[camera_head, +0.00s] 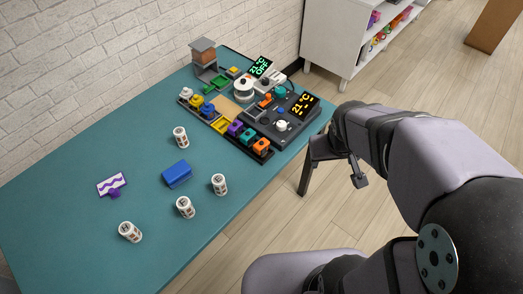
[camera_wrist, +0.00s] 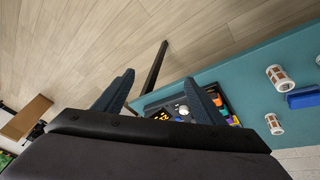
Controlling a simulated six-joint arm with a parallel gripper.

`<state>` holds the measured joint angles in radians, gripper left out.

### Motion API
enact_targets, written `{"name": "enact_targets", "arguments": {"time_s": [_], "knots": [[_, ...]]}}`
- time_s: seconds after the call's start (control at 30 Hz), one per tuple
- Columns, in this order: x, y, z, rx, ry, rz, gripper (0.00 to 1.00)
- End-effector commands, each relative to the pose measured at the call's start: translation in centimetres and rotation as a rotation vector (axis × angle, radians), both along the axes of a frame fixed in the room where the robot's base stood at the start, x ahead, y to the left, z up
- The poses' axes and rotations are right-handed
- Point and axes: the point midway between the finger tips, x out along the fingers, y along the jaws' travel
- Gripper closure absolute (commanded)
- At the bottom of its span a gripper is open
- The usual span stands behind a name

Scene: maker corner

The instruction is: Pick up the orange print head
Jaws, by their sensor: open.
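An orange print head (camera_head: 261,146) sits at the near right end of a dark rack, in a row with teal, purple and yellow ones. Another small orange piece (camera_head: 265,100) lies farther back among the machine parts. My gripper (camera_head: 338,166) is open and empty, off the table's right edge and to the right of the rack. Its two fingers also show in the wrist view (camera_wrist: 160,77), with floor and a table leg between them.
The teal table (camera_head: 75,220) stands against a white brick wall. Several white patterned cylinders (camera_head: 185,207) and a blue block (camera_head: 177,174) stand on its left part. Displays (camera_head: 303,105) and machine parts crowd around the rack. A white shelf (camera_head: 340,45) stands behind.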

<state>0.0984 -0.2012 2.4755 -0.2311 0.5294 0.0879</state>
Motion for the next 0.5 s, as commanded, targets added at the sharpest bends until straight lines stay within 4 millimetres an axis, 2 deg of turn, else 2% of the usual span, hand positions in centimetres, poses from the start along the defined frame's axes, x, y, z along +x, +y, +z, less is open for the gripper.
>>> {"name": "enact_targets", "arguments": {"time_s": [0.03, 0.23, 0.37, 0.5], "knots": [[1.4, -0.9, -0.9, -0.019, -0.052, 0.004, 0.36], [8.1, -3.5, -1.2, -0.082, -0.342, 0.087, 0.36], [11.7, -3.4, -0.8, -0.076, -0.526, 0.178, 0.36], [14.1, -1.7, -0.2, -0.021, -0.707, 0.300, 0.36]]}}
